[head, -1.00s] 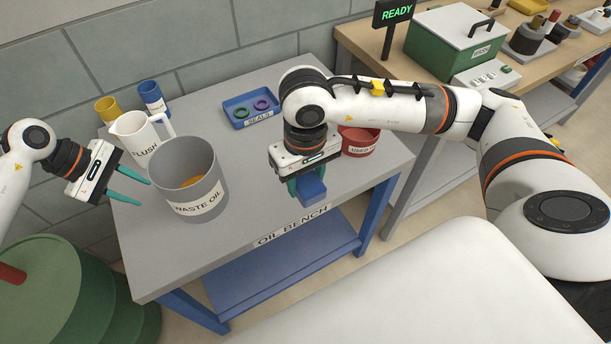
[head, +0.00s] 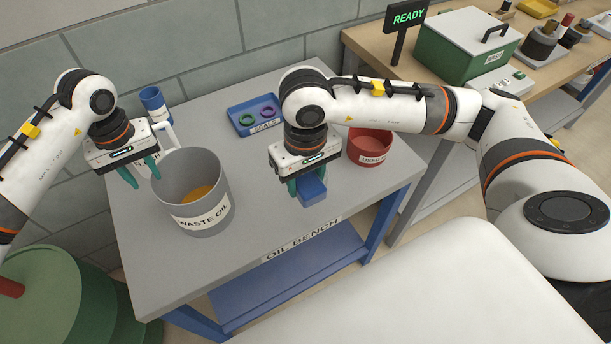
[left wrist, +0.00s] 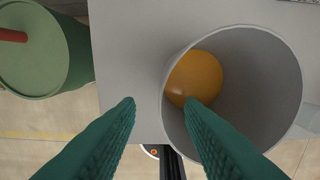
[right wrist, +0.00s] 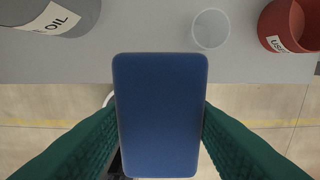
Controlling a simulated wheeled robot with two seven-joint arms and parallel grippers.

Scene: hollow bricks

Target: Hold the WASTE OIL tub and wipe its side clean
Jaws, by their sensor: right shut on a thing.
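The grey WASTE OIL tub (head: 214,195) stands upright on the bench with amber oil (head: 197,193) inside; its label faces front. In the left wrist view the tub (left wrist: 285,75) lies under the right-hand finger. My left gripper (head: 142,178) is open and points down at the tub's left rim. One finger appears over the tub's mouth, the other outside its wall; I cannot tell whether either touches. My right gripper (head: 305,192) is shut on a blue block (head: 312,190), held right of the tub and apart from it. The block (right wrist: 160,115) fills the middle of the right wrist view.
A red container (head: 375,140) stands right. A small clear cup (right wrist: 211,28) shows in the right wrist view. Bare bench (head: 255,205) lies between tub and block.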

